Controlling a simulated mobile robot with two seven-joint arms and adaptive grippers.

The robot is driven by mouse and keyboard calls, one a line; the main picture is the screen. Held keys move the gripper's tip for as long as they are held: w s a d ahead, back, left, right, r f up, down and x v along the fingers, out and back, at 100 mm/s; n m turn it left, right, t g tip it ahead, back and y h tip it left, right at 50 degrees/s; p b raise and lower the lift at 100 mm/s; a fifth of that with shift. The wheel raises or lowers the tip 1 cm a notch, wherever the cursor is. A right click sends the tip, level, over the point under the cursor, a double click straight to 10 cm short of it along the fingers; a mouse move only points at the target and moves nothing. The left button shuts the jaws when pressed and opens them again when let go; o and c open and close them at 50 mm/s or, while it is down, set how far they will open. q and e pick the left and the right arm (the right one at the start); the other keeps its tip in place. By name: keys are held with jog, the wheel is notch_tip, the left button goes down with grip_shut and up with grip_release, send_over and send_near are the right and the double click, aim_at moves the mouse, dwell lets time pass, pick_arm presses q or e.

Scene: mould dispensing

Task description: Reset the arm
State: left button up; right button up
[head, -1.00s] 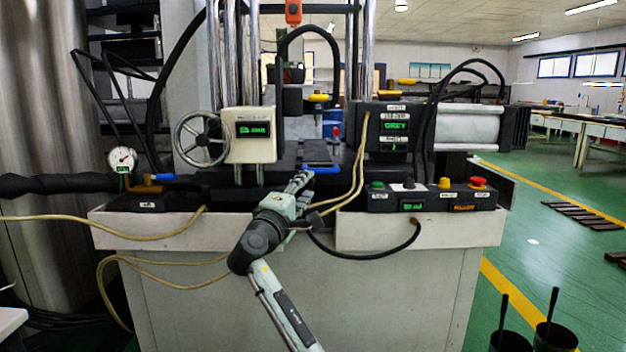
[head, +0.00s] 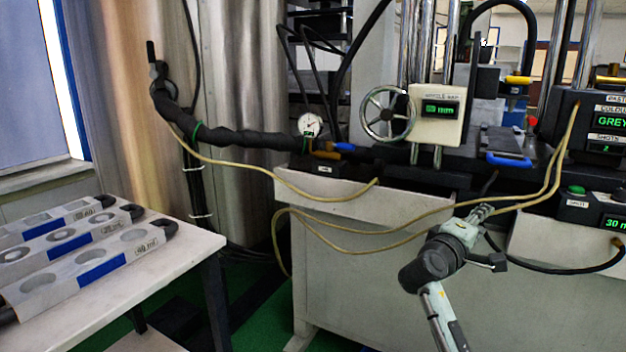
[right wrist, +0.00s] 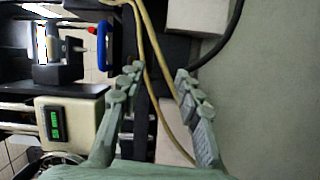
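My right gripper (head: 480,212) is in front of the machine's light front panel, below the blue handle (head: 508,160). In the right wrist view, its two fingers (right wrist: 157,85) stand apart with a gap between them. Nothing is gripped; the beige hoses (right wrist: 160,60) show behind the gap. The dispensing machine (head: 400,250) fills the right half of the head view. My left gripper is not in view.
A white table (head: 185,270) at the left carries several grey moulds (head: 75,245) with round cavities and blue labels. A black wrapped pipe (head: 240,140) runs from a steel tank (head: 130,100) to the machine. Green floor shows between table and machine.

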jog(key=s+a+f+m+g+y+p, duration=0.1)
jog(key=s+f+g+y, duration=0.15)
jog(key=s+f, duration=0.65)
jog(key=s+a+f+g+y, duration=0.1)
jog(key=s+f+y, duration=0.25)
jog(key=f, duration=1.15)
pick_arm(q)
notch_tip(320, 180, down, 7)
jog(key=p, duration=0.1)
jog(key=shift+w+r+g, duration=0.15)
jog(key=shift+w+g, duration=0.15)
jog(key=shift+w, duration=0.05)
pick_arm(e)
jog(key=s+a+f+m+g+y, duration=0.2)
jog(key=s+a+f+y, duration=0.1)
jog(key=s+f, duration=0.5)
jog(key=s+a+f+m+g+y, duration=0.1)
jog(key=s+a+f, duration=0.4)
jog(key=s, duration=0.9)
notch_tip(320, 180, down, 3)
jog(key=shift+s+r+m+g+y, duration=0.1)
jog(key=shift+s+m+g+y, duration=0.3)
jog(key=shift+g+y, duration=0.65)
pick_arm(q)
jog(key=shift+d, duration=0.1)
